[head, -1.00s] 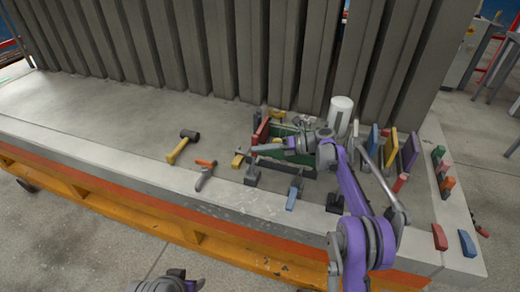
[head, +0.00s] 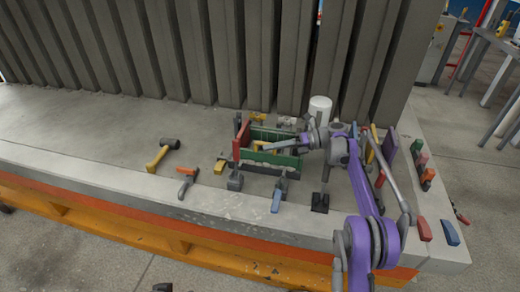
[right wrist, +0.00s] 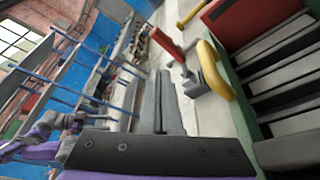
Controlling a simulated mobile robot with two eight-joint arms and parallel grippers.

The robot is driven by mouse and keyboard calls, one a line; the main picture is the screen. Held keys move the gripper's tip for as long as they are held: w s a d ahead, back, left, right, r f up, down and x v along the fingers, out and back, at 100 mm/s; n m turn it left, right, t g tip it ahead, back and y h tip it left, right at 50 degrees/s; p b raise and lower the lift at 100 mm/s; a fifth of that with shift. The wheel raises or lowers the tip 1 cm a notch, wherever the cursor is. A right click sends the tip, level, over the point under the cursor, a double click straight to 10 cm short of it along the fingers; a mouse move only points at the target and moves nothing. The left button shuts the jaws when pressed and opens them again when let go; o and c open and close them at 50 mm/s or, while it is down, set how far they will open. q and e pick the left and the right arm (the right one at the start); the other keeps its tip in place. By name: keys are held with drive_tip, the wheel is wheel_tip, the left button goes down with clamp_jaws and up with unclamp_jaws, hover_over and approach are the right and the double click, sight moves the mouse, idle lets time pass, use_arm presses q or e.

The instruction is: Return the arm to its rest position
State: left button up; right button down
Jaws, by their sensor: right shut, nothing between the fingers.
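My right arm, purple and grey, comes in from the lower right in the head view. Its gripper (head: 270,148) points left over the green box (head: 272,163) on the slab. In the right wrist view its two dark fingers (right wrist: 166,100) are together with nothing between them. The box's green wall (right wrist: 245,115), a yellow curved handle (right wrist: 214,72) and a red piece (right wrist: 172,45) show close to the right of the fingers. Only a small dark sliver, perhaps of my left arm, shows at the bottom edge of the head view; its gripper is not visible.
A yellow-handled hammer (head: 163,155) and an orange-and-grey tool (head: 187,182) lie left of the box. A white cylinder (head: 319,110) stands behind it. Coloured blocks (head: 424,170) stand at the right. A ribbed grey wall (head: 210,50) backs the slab; its left part is clear.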

drive_tip(key=shift+d, duration=0.3)
drive_tip(key=s+a+r+n+t+h, duration=0.1)
drive_tip(key=s+r+n+t+h, duration=0.15)
drive_tip(key=s+n+h, duration=0.95)
drive_tip(key=s+d+f+n+h, duration=0.1)
drive_tip(key=s+d+f+n, duration=0.2)
drive_tip(key=s+n, duration=0.3)
drive_tip(key=s+d+f+n+t+h, duration=0.1)
drive_tip(key=s+d+f+n, duration=0.2)
drive_tip(key=s, duration=1)
drive_tip(key=s+d+f+n+t+h+p, duration=0.1)
drive_tip(key=s+d+f+n, duration=0.1)
drive_tip(key=s+n, duration=0.6)
drive_tip(key=s+f, duration=0.1)
drive_tip(key=s, duration=0.1)
drive_tip(key=shift+s+d+f+n+h, duration=0.3)
drive_tip(key=shift+s+d+h, duration=0.05)
drive_tip(key=shift+d+h, duration=0.05)
